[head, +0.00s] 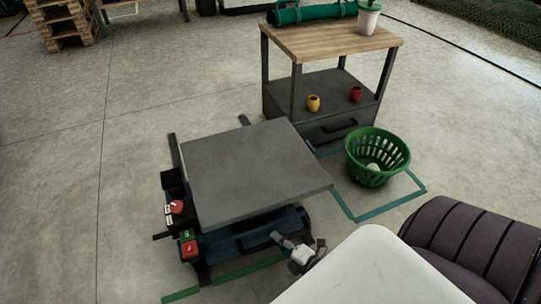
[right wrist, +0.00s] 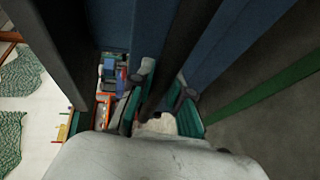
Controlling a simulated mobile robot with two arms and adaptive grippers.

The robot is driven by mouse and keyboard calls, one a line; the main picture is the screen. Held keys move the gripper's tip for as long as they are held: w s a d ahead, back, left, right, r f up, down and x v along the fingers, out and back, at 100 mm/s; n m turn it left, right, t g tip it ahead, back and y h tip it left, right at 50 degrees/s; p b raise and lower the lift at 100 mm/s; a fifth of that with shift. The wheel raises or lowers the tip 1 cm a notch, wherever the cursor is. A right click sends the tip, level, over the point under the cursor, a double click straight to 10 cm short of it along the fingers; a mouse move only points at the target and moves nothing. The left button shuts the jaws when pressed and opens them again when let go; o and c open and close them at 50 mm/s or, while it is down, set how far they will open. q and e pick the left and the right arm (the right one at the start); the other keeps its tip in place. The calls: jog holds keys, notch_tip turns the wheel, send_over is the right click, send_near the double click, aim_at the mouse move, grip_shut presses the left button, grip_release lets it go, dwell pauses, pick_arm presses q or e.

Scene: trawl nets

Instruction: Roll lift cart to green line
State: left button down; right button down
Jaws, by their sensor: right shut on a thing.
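The lift cart (head: 255,172) stands on the concrete floor with a flat grey top and a dark blue lower body. A dark handle bar (head: 257,244) is on its near side. My right gripper (head: 298,246) is at the right end of this bar. In the right wrist view its fingers (right wrist: 160,92) are shut around the dark bar. The green line (head: 242,269) lies on the floor along the cart's near side, partly hidden by the cart; it also shows in the right wrist view (right wrist: 268,88). My left gripper is out of view.
A wood-topped workbench (head: 332,40) stands behind, right of the cart. A green basket (head: 377,157) sits in a teal floor outline (head: 385,212) to the right. Pallets (head: 62,22) are far left. The floor left of the cart is clear.

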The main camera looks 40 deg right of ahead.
jog(key=shift+s+a, duration=0.2)
jog(key=shift+s, duration=0.45)
jog(key=shift+s+a, duration=0.15)
jog(key=shift+s, duration=0.45)
jog(key=shift+s+f, duration=0.1)
jog(key=c, duration=1.1)
grip_release()
jog(key=shift+s, duration=0.1)
jog(key=v, duration=1.2)
jog(key=shift+a, duration=0.1)
